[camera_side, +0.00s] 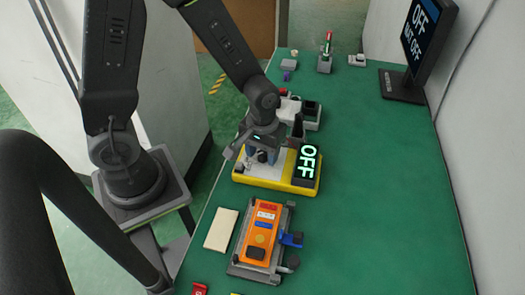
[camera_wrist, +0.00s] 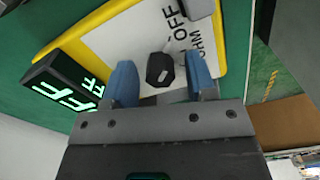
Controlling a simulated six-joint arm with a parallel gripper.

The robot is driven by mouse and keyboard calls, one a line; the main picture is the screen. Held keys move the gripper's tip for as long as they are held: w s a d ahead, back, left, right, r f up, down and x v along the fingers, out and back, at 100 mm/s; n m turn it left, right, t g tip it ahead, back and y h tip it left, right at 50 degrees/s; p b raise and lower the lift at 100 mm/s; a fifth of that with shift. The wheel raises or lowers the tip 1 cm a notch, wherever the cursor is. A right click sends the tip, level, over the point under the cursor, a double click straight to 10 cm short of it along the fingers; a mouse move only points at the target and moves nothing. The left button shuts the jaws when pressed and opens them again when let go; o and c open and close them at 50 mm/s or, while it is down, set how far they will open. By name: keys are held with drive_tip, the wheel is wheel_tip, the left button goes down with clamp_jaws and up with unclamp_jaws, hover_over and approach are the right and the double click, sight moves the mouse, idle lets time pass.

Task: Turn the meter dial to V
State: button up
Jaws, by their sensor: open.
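The meter (camera_side: 268,178) is a yellow-edged box with a pale face on the green table, and its black display (camera_side: 306,163) reads OFF. In the wrist view, the meter face (camera_wrist: 115,45) carries the printed labels OFF and OHM; a V label is not visible. The black dial knob (camera_wrist: 160,70) sits between the two blue fingertips of my gripper (camera_wrist: 163,82). My gripper is open, with a visible gap on each side of the knob. In the side view, my gripper (camera_side: 259,155) is low over the meter's left part and hides the knob.
An orange device on a grey plate (camera_side: 261,233) with a blue lever (camera_side: 291,239) stands nearer the camera. A beige block (camera_side: 221,230) lies beside it. Grey and black fixtures (camera_side: 310,109) stand just behind the meter. A monitor (camera_side: 428,38) stands at the back right. The table's right side is clear.

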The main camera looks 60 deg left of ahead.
drive_tip(key=c, duration=0.9)
drive_tip(key=m, duration=0.4)
drive_tip(key=shift+m, duration=0.4)
drive_tip(key=m, duration=0.9)
drive_tip(key=shift+m, duration=2.1)
